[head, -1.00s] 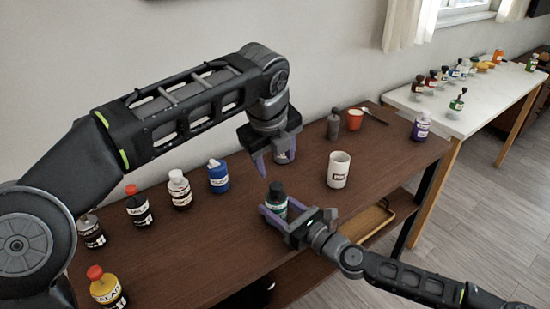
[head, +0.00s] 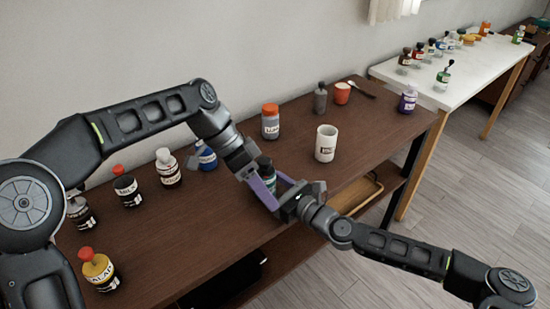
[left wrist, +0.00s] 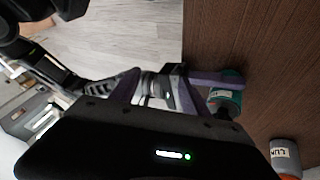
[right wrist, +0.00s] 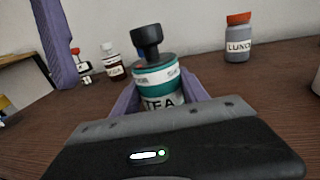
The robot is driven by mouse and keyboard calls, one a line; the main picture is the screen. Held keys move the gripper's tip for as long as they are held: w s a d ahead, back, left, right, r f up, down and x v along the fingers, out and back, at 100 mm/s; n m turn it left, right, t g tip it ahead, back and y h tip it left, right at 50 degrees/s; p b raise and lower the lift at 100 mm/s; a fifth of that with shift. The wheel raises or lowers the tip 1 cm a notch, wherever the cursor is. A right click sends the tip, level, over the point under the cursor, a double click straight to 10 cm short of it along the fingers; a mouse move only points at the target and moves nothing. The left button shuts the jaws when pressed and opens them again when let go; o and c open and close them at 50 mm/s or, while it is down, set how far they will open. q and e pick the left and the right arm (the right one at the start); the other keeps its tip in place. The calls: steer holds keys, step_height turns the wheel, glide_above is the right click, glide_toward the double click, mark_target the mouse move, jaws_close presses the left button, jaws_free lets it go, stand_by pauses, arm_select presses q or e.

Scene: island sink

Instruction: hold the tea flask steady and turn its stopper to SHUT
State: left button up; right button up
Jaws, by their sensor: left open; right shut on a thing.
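The tea flask is teal with a pale label and a black stopper; it stands in the right wrist view (right wrist: 157,82). Its black stopper (right wrist: 147,42) sits upright on top, with small red and blue marks just below. No setting word is readable. My right gripper (right wrist: 155,98) is shut on the flask's body, a purple finger on each side. In the head view the flask (head: 265,166) is partly hidden by my left gripper (head: 257,182), which is open and close beside it. A left finger also shows at upper left in the right wrist view. The left wrist view shows the flask (left wrist: 228,100) beside one finger.
A grey bottle with an orange cap (head: 270,124) and a white mug (head: 325,144) stand behind the flask. Several labelled bottles, such as a white-capped one (head: 167,170), line the left. The brown tabletop (head: 190,235) is bare in front of them.

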arm_select(q)
steer(key=f+n+h, duration=0.1)
steer(key=n+h, duration=0.1)
steer(key=n, duration=0.3)
steer(key=n+t+h, duration=0.7)
steer(key=n+h, duration=0.2)
steer(key=n, duration=2.1)
glide_toward(264, 165)
steer(key=w, duration=0.2)
steer(key=shift+d+f, duration=0.4)
steer(key=shift+d, duration=0.05)
steer(key=x, duration=1.2)
steer(key=shift+r, duration=0.1)
steer(key=shift+c, duration=0.4)
